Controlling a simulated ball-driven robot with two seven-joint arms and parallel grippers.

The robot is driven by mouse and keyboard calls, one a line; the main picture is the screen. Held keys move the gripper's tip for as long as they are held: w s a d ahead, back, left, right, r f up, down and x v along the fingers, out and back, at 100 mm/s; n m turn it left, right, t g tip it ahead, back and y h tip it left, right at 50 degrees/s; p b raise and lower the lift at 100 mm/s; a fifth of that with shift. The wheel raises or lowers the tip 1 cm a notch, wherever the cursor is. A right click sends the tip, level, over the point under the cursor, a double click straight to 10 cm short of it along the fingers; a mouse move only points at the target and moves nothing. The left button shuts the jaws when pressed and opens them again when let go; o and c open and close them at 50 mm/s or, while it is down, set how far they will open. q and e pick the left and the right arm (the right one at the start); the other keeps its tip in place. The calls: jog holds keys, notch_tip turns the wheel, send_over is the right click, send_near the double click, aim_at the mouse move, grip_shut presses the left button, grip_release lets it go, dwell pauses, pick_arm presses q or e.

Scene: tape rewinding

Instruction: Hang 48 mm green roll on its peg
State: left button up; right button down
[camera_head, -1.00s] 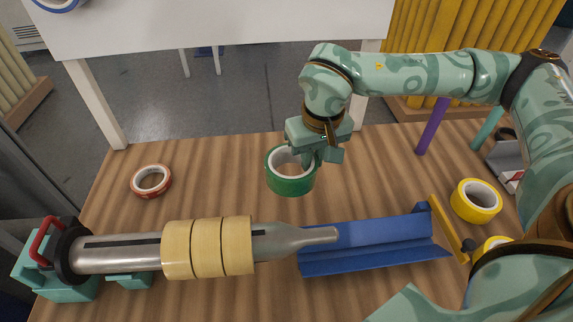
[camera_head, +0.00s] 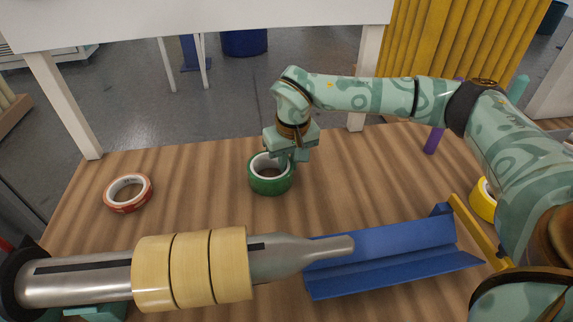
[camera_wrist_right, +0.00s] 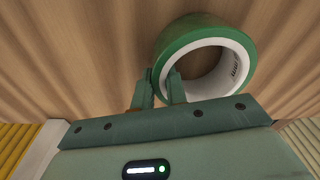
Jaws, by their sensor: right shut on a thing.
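The green tape roll (camera_head: 270,185) lies flat on the wooden table in the head view, behind the metal spindle. It also shows in the right wrist view (camera_wrist_right: 203,33), with its white core toward me. My right gripper (camera_head: 288,163) reaches down onto the roll's right side. In the right wrist view its fingers (camera_wrist_right: 160,78) are shut on the roll's wall, one inside the ring and one outside. A purple post (camera_head: 434,140) and a teal post (camera_head: 518,89) stand at the right; I cannot tell which is the roll's peg. My left gripper is not in view.
The metal spindle (camera_head: 80,282) carries several tan rings (camera_head: 192,268) in front. A blue trough (camera_head: 385,250) lies to its right. A red roll (camera_head: 127,192) lies left, a yellow roll (camera_head: 483,200) right, partly behind my arm. Table between red and green rolls is clear.

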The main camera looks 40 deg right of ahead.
jog(key=shift+s+r, duration=0.1)
jog(key=shift+r, duration=0.05)
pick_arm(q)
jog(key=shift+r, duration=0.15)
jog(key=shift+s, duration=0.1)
pick_arm(e)
jog(key=c, duration=1.4)
grip_release()
jog(key=shift+c, duration=0.2)
